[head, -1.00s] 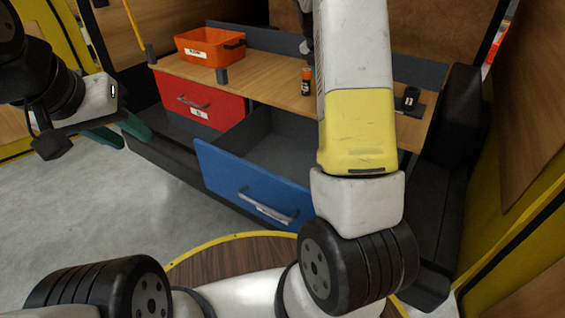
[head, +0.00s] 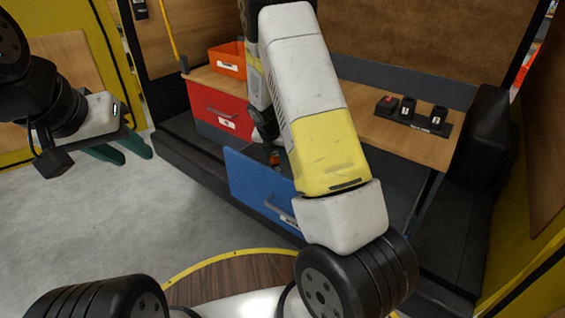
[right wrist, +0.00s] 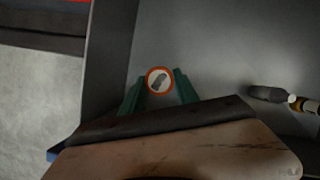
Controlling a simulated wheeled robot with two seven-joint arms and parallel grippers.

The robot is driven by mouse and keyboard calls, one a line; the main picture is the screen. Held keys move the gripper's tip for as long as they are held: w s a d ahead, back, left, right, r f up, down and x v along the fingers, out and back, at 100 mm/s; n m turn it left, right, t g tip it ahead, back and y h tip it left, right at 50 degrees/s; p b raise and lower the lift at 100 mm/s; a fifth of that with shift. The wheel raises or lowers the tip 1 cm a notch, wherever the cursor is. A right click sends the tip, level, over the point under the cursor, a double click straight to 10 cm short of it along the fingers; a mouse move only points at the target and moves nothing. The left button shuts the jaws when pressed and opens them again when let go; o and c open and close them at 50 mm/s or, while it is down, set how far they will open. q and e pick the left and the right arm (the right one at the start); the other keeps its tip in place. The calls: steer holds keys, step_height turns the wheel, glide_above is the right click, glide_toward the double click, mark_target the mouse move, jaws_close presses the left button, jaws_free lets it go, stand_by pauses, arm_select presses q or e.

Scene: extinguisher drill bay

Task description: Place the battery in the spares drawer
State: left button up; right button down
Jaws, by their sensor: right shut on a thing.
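The battery (head: 275,158), dark with an orange end, shows over the open blue drawer (head: 250,188) in the head view. In the right wrist view the battery (right wrist: 160,79) is seen end-on, between the green fingertips of my right gripper (right wrist: 159,90), which is shut on it. The grey drawer interior (right wrist: 225,50) lies beyond it; I cannot tell the height of the battery above the floor of the drawer. In the head view my right arm hides the right gripper and much of the drawer. My left gripper (head: 122,150) is open and empty, away at the left.
The red drawer (head: 219,109) beside the blue one is shut. An orange bin (head: 228,62) stands on the wooden bench top (head: 362,119). A dark holder (head: 425,125) with several small items is at the bench's right. In the wrist view, small objects (right wrist: 268,94) lie at the right.

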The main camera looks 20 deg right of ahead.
mark_target(274, 165)
step_height(274, 165, down, 6)
steer(key=shift+f, duration=0.25)
steer(key=c, duration=0.9)
jaws_free()
steer(key=shift+f, duration=0.1)
